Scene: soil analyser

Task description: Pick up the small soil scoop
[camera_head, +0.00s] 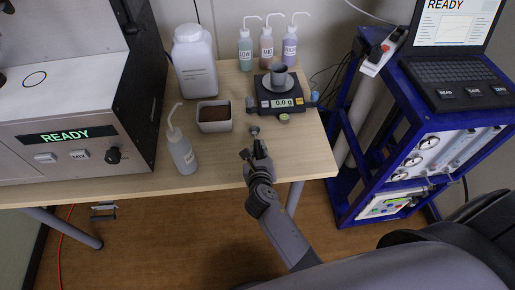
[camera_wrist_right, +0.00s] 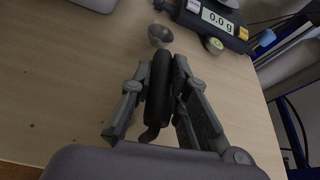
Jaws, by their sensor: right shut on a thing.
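The small soil scoop (camera_wrist_right: 159,84) has a dark handle and a small grey bowl. In the right wrist view its handle lies lengthwise between the two fingers of my right gripper (camera_wrist_right: 160,95), which is shut on it. The bowl points away from the gripper, toward the scale. In the head view the scoop's bowl (camera_head: 255,131) shows just beyond my right gripper (camera_head: 256,152), over the front part of the table. I cannot tell whether the scoop touches the tabletop. My left gripper is not in view.
A black scale (camera_head: 283,104) reading 0.0 g holds a grey cup (camera_head: 279,76). A white soil container (camera_head: 214,117) and a wash bottle (camera_head: 181,145) stand to the left. Several bottles stand behind. The blue cart (camera_head: 359,150) is on the right. The table's front right area is clear.

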